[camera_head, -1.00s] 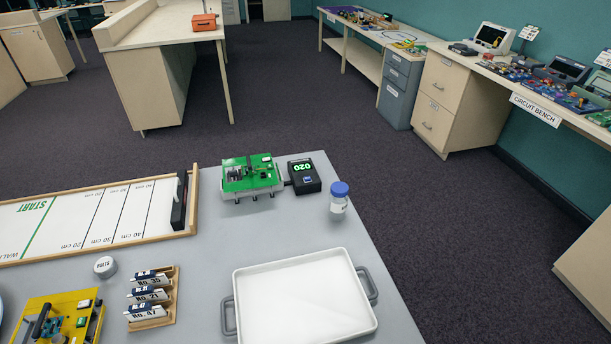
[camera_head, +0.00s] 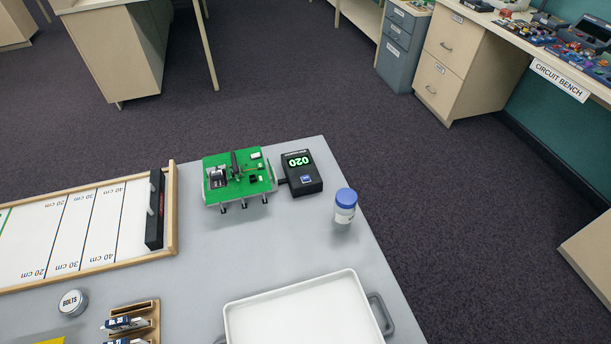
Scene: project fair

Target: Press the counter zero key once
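The counter (camera_head: 301,172) is a small black box near the far right corner of the grey table. Its lit green display reads 020, upside down in this view. A small blue key (camera_head: 307,206) sits on its near side; I cannot read any label on it. A short lead joins the counter to a green circuit board unit (camera_head: 238,179) just left of it. My gripper is not in view.
A blue-capped jar (camera_head: 344,207) stands right of the counter near the table edge. A white tray (camera_head: 300,312) lies at the front. A walled measuring board (camera_head: 85,232) and a bolts tin (camera_head: 73,302) are at left. Bare grey tabletop (camera_head: 230,255) lies in between.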

